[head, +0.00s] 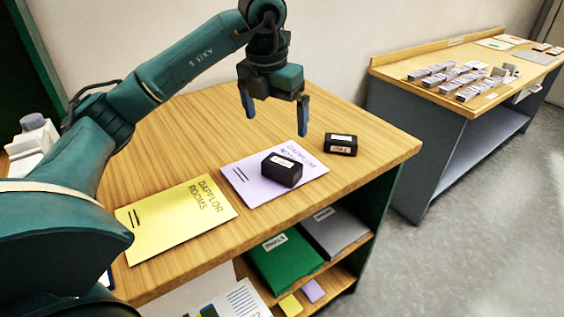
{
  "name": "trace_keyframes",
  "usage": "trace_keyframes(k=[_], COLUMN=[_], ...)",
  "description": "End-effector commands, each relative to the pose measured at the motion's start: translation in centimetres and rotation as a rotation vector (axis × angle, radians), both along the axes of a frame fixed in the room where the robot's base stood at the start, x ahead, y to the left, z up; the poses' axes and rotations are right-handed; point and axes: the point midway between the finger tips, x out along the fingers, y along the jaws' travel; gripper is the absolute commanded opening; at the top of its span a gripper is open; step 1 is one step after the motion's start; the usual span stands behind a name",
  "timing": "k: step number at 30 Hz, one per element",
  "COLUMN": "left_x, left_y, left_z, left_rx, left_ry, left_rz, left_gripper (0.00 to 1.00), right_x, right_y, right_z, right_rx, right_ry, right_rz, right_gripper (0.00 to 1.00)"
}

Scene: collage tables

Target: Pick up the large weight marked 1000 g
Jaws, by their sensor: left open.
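Two black block weights with white labels are on the wooden table. The larger-looking one (282,171) lies on a lilac sheet (240,180). The other one (341,145) stands on bare wood just right of that sheet. The label print is too small to read, so I cannot tell which is marked 1000 g. My left gripper (276,124) is open and empty, pointing down above the table behind the two weights. Its two blue fingers are spread apart and touch neither weight. My right gripper is not in view.
A yellow sheet (178,218) lies left of the lilac one. Shelves below the tabletop hold a green folder (285,262) and a grey one (334,232). A second table (400,75) with rows of small items stands at the back right.

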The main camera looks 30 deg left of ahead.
Motion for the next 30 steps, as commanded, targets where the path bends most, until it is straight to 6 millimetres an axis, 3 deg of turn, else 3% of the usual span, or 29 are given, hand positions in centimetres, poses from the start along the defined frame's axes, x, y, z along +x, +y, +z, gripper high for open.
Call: trace_keyframes(k=[9, 17, 24, 30], left_x=[0.7, 0.9, 1.1, 1.3], left_y=[-0.1, -0.3, -0.9, -0.8], left_z=[-5.8, -7.8, -11.3, -12.3], left_rx=[-0.001, -0.001, -0.002, -0.002], left_ry=[0.004, 0.004, 0.005, 0.002], left_rz=[-0.004, -0.004, -0.004, -0.005], left_gripper=[1.00, 1.00, 1.00, 1.00], right_x=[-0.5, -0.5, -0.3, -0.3], right_y=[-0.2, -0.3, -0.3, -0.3], right_z=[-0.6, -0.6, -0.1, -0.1], right_rx=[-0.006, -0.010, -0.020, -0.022], right_ry=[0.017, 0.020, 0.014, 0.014], right_rz=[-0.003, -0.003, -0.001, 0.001], right_gripper=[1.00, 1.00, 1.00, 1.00])
